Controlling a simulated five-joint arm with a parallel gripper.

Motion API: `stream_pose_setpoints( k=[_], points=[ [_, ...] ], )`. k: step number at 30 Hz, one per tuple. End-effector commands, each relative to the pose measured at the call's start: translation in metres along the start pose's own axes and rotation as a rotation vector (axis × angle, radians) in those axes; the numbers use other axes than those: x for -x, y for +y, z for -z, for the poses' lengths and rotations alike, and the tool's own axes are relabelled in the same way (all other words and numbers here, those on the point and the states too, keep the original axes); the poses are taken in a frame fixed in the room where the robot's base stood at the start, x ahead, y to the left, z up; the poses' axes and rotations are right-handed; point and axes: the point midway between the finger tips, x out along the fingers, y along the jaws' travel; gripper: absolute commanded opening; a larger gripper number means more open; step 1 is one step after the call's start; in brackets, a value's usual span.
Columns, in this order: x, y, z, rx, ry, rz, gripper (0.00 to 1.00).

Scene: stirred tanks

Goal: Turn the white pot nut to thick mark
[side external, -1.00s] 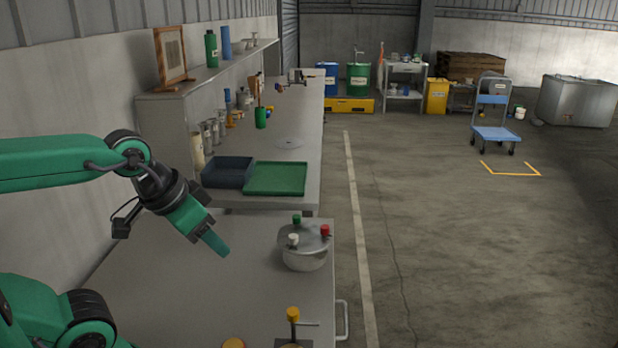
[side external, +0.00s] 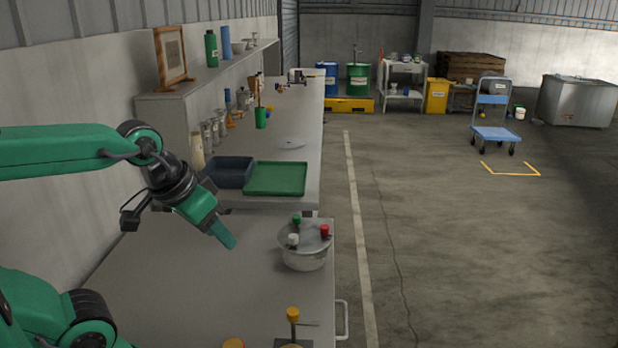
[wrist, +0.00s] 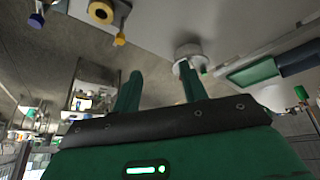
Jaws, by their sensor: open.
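The metal pot (side external: 305,255) stands on the near bench at its right side. On its lid are a white nut (side external: 293,240) at the front left, a red nut (side external: 325,230) at the right and a green nut (side external: 297,219) at the back. My gripper (side external: 230,243) is left of the pot, above the bench, pointing down and right, empty and apart from it. In the wrist view my gripper's two fingers (wrist: 157,85) stand apart, and the pot (wrist: 188,50) shows partly behind the right finger. The thick mark is too small to make out.
A yellow-topped post (side external: 293,315) with a side rod stands at the bench's front, near a round yellow piece (side external: 233,344). A green tray (side external: 277,178) and a dark bin (side external: 228,172) sit on the farther bench. The bench left of the pot is clear.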

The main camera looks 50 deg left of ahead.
Motion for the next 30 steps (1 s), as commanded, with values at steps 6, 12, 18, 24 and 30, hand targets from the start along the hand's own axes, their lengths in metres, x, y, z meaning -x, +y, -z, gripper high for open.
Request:
stream_pose_setpoints(
  k=[6,12,18,24,30],
  points=[
    [-0.007,-0.004,0.032,0.183,-0.06,0.02,0.43],
    [-0.019,-0.01,0.065,0.384,-0.119,0.05,0.43],
    [-0.039,-0.018,0.096,0.586,-0.173,0.089,0.43],
    [-0.065,-0.028,0.124,0.786,-0.223,0.138,0.43],
    [-0.096,-0.039,0.148,0.984,-0.268,0.197,0.43]
  ],
)
